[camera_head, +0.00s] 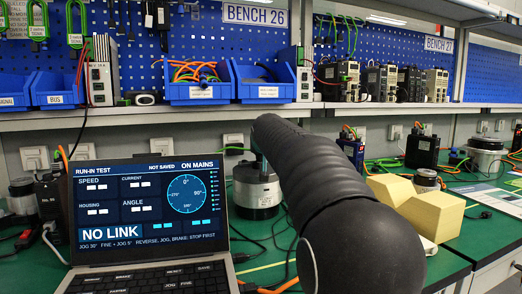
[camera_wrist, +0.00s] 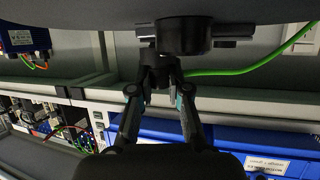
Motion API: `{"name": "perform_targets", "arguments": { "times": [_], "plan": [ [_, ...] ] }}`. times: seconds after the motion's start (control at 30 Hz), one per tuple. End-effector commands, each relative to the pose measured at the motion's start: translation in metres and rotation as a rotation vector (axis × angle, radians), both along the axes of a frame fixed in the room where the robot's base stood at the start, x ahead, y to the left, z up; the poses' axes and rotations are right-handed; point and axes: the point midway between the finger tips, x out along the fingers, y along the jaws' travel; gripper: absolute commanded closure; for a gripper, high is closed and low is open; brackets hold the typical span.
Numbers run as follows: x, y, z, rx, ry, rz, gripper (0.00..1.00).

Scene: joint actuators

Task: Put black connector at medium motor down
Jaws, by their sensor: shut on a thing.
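My gripper (camera_wrist: 160,78) shows in the wrist view with both fingers closed on a small black part, which I take to be the black connector (camera_wrist: 157,58). Just above the fingertips is a round black body with short stubs to each side. A green cable (camera_wrist: 240,65) runs off to the right from near it. In the head view a silver and black motor (camera_head: 257,193) stands on the green bench beside the laptop. My dark arm reaches over it and hides my gripper and most of the connector area. Whether the connector is seated or apart cannot be told.
A laptop (camera_head: 150,215) at the left reads "NO LINK" and "NOT SAVED". Yellow blocks (camera_head: 432,212) and other motors stand to the right. Blue bins (camera_head: 200,88) and devices line the shelf above. Loose cables lie around the motor.

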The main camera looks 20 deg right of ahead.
Motion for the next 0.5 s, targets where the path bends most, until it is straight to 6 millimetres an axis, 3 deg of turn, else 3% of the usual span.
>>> {"name": "perform_targets", "arguments": {
  "times": [0.07,0.1,0.17,0.5],
  "plan": [
    [0.0,0.0,-0.0038,0.0,0.0,0.0,1.0],
    [0.0,0.0,-0.0022,0.0,0.0,0.0,0.74],
    [0.0,0.0,-0.0022,0.0,0.0,0.0,0.59],
    [-0.0005,0.0002,-0.0021,0.0,0.0,0.0,0.59]
  ]
}}
